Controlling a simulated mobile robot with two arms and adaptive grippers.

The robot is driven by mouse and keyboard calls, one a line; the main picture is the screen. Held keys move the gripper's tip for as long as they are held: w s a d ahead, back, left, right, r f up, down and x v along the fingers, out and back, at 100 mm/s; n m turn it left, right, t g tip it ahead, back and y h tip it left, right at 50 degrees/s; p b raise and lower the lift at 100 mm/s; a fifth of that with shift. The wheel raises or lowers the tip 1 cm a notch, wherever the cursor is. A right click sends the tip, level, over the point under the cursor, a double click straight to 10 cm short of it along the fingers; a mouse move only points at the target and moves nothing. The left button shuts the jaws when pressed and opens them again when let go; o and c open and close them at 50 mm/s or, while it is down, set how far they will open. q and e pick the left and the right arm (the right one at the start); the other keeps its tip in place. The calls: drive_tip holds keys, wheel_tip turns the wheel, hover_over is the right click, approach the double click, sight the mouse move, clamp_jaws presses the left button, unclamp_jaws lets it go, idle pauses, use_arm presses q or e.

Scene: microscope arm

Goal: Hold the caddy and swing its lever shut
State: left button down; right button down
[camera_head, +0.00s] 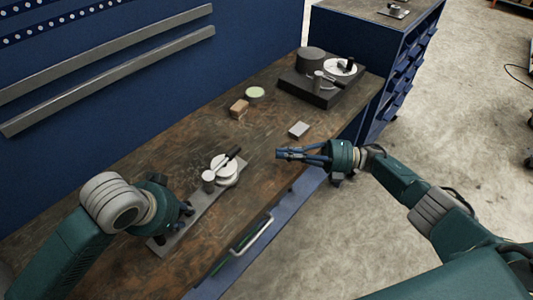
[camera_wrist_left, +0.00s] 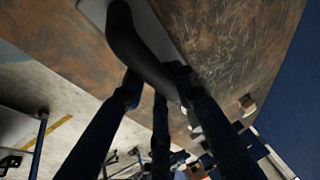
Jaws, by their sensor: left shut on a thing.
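The caddy (camera_head: 207,202) is a long grey plate lying on the wooden bench, with a white round part and a small grey cylinder on it. Its lever (camera_head: 232,154) has a black handle that sticks up and to the right from the white part. My left gripper (camera_head: 186,211) is at the caddy's near end. In the left wrist view its fingers (camera_wrist_left: 157,82) are shut on a dark curved grip (camera_wrist_left: 136,42) over the grey plate. My right gripper (camera_head: 283,153) is to the right of the lever, apart from it, its fingertips together and empty.
A grey block (camera_head: 299,130), a brown block (camera_head: 239,108) and a round green-topped tin (camera_head: 255,92) lie farther back on the bench (camera_head: 190,130). A dark turntable-like device (camera_head: 318,91) stands at the far end. The blue wall panel (camera_head: 130,90) borders the left side.

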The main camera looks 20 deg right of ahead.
use_arm(q)
drive_tip(key=shift+a+f, duration=0.1)
drive_tip(key=shift+f, duration=0.05)
use_arm(e)
drive_tip(key=shift+s+d, duration=0.25)
drive_tip(key=shift+d, duration=0.45)
use_arm(q)
drive_tip(key=c, duration=1.3)
unclamp_jaws()
use_arm(e)
drive_tip(key=shift+w+f, duration=0.1)
use_arm(q)
drive_tip(key=shift+w, duration=0.1)
